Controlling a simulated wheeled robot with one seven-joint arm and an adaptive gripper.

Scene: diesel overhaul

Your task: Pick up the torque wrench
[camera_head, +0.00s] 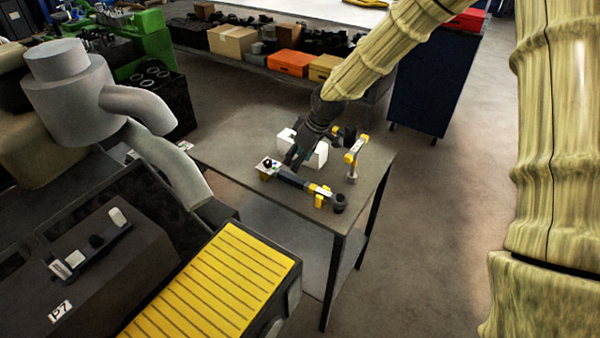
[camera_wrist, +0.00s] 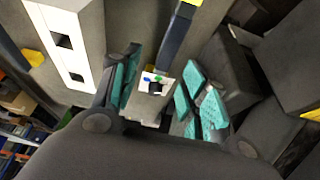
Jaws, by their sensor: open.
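A long dark tool with yellow parts, which looks like the torque wrench (camera_head: 291,179), lies near the front edge of a grey table. A light end piece with small coloured parts is at its left end. My gripper (camera_head: 294,160) is over the table, pointing down, with its fingertips close to the left part of this tool. In the wrist view, the teal-padded fingers of my gripper (camera_wrist: 160,90) stand apart. The tool's dark shaft (camera_wrist: 178,42) and light end piece lie in line with the gap between them. I cannot tell whether the fingers touch it.
A white block with square holes (camera_head: 318,154) stands right behind the gripper and shows beside the left finger in the wrist view (camera_wrist: 66,41). A yellow and black tool (camera_head: 353,157) stands at the table's right. A yellow ribbed platform (camera_head: 215,285) is in front.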

